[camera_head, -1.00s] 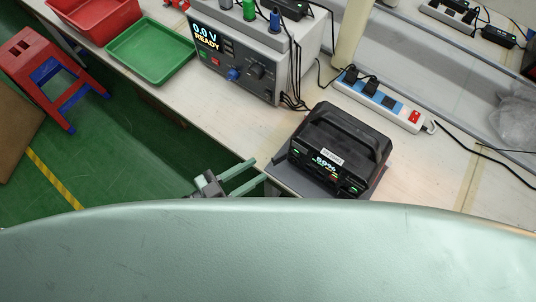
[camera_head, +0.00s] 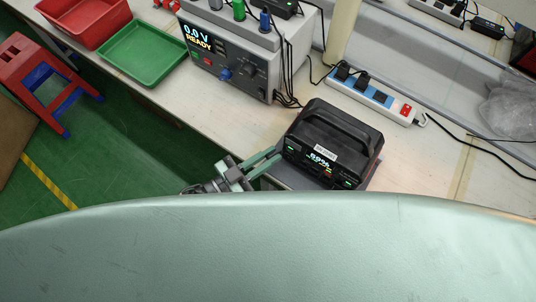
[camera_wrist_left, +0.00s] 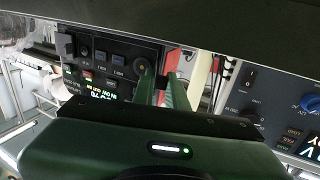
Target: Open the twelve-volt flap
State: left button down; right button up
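The black power station (camera_head: 330,145) with a top handle and a lit front display stands on the bench. My left gripper (camera_head: 277,157) is at the left end of its front panel. In the left wrist view the panel (camera_wrist_left: 112,62) shows ports, buttons and a lit display. The left gripper's two pale green fingers (camera_wrist_left: 163,88) show there beside the panel's right end, with a gap between them. A small dark part shows between or behind the fingers; I cannot tell whether they touch it. I cannot clearly make out the twelve-volt flap. My right gripper is not in view.
A bench power supply (camera_head: 235,55) with cables stands left of and behind the power station. A white power strip (camera_head: 375,95) lies behind it. Green (camera_head: 145,53) and red (camera_head: 85,20) trays are at the upper left. A red stool (camera_head: 40,75) stands on the floor.

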pick_arm(q)
jog(key=shift+w+r, duration=0.1)
jog(key=shift+w, duration=0.05)
jog(key=shift+w+a+m+g+h, duration=0.15)
jog(key=shift+w+m+g+h, duration=0.15)
jog(key=shift+m+g+h, duration=0.65)
jog(key=shift+w+m+g+h, duration=0.25)
jog(key=shift+m+g, duration=0.5)
jog(key=shift+g, duration=0.7)
jog(key=c, duration=1.5)
grip_release()
